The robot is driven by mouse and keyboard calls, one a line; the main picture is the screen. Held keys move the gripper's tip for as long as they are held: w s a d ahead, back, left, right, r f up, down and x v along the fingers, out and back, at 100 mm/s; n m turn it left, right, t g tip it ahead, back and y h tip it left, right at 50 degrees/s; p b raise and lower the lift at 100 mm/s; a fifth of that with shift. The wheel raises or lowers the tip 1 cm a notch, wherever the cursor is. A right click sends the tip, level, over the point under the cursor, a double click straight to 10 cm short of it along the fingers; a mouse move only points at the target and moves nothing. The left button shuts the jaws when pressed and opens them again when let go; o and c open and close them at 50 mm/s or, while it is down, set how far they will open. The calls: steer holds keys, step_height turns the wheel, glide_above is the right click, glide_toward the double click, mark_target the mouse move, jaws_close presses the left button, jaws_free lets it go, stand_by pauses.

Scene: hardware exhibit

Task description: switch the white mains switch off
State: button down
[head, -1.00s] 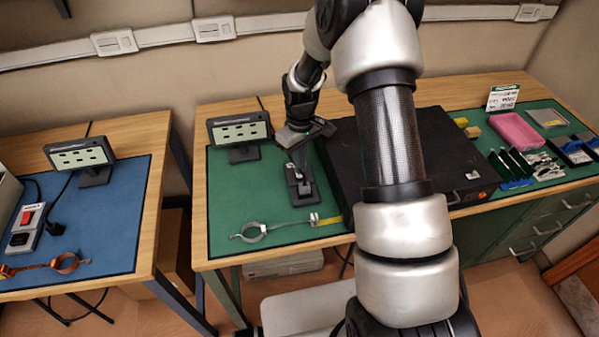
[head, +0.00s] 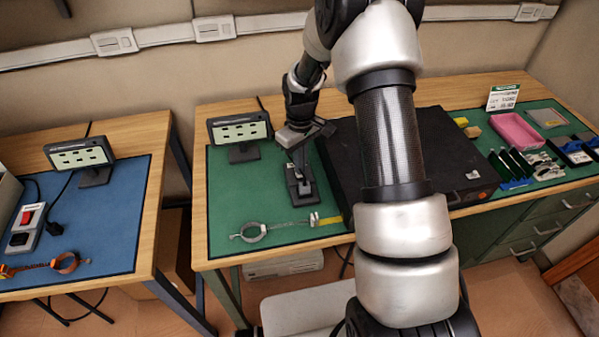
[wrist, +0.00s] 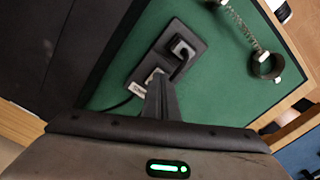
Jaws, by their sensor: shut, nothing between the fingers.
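A dark mains block (head: 303,190) lies on the green mat of the middle bench; it also shows in the wrist view (wrist: 192,68). A black plug (wrist: 181,48) sits in its far part. A small pale patch, likely the white switch (wrist: 155,74), shows at the block's near end, partly hidden by my fingers. My gripper (head: 297,166) is shut and empty, pointing down over that end. In the wrist view its fingertips (wrist: 158,82) overlap the pale patch. I cannot tell whether they touch it, or which way the switch is tipped.
A large black case (head: 440,150) stands close to the right of the block. A small display (head: 240,130) stands behind left, and a metal ring clamp (head: 254,232) lies in front. A grey block with a red switch (head: 27,217) lies on the left bench's blue mat.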

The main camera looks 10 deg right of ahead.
steer(key=shift+f+b, duration=0.5)
steer(key=shift+f, duration=0.2)
steer(key=shift+r, duration=0.1)
step_height(320, 180, up, 7)
steer(key=p, duration=0.4)
stand_by(0.6)
